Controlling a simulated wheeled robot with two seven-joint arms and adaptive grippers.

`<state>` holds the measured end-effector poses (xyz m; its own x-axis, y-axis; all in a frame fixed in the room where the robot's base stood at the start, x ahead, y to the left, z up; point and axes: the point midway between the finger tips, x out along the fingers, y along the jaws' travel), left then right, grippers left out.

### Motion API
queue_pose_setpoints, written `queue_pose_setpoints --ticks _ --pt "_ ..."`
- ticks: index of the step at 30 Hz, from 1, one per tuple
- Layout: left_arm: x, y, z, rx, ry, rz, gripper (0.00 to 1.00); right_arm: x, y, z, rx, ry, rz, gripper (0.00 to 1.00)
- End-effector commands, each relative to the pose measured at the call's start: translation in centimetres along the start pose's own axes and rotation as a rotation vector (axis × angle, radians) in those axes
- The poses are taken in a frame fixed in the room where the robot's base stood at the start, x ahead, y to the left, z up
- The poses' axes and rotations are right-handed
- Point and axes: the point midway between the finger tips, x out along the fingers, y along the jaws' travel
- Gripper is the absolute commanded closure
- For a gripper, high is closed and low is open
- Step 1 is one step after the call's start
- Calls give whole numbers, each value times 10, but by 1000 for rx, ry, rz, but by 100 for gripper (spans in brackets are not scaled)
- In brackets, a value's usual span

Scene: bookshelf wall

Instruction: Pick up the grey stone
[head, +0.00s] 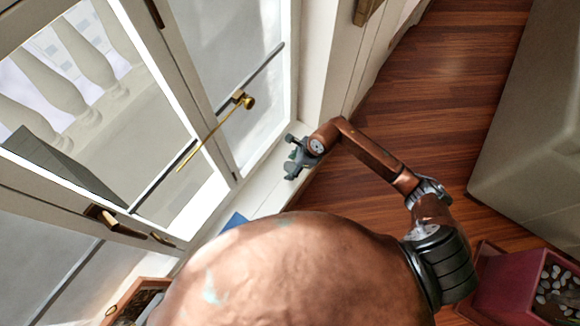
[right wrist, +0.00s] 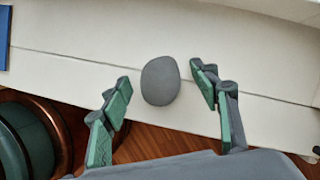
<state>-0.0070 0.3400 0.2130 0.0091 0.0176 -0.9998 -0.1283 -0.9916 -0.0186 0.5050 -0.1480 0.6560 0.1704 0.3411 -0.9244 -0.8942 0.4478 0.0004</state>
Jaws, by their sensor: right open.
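The grey stone (right wrist: 160,84) is a smooth, dark oval on the white sill (right wrist: 90,66) in the right wrist view. My right gripper (head: 290,157) is over the sill beside the glass doors in the head view. Its green-padded fingers are open on either side of the stone in the right wrist view, with gaps on both sides. I cannot tell how far the fingertips are above the sill. The stone cannot be made out in the head view. My left gripper is not in view.
A blue flat object (head: 235,221) lies on the sill to the left. Glass doors (head: 150,120) with brass handles (head: 103,216) rise behind the sill. A grey sofa-like block (head: 535,130) and a red planter of pebbles (head: 515,283) stand at right. Wooden floor (head: 440,70) is clear between.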

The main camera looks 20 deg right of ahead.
Motion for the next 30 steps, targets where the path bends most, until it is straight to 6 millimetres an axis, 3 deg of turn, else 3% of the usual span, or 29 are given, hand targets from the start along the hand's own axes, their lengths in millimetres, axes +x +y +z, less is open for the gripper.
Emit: queue_pose_setpoints --ticks 5,18,27,30 --pt "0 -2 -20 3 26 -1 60 0 0 0 0 -1 -1 44" --pt "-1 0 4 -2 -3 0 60 -1 0 1 0 -1 -1 73" --pt "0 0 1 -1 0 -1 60 -1 0 1 0 -2 -1 93" --pt "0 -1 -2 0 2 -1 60 -1 0 1 0 -2 -1 93"
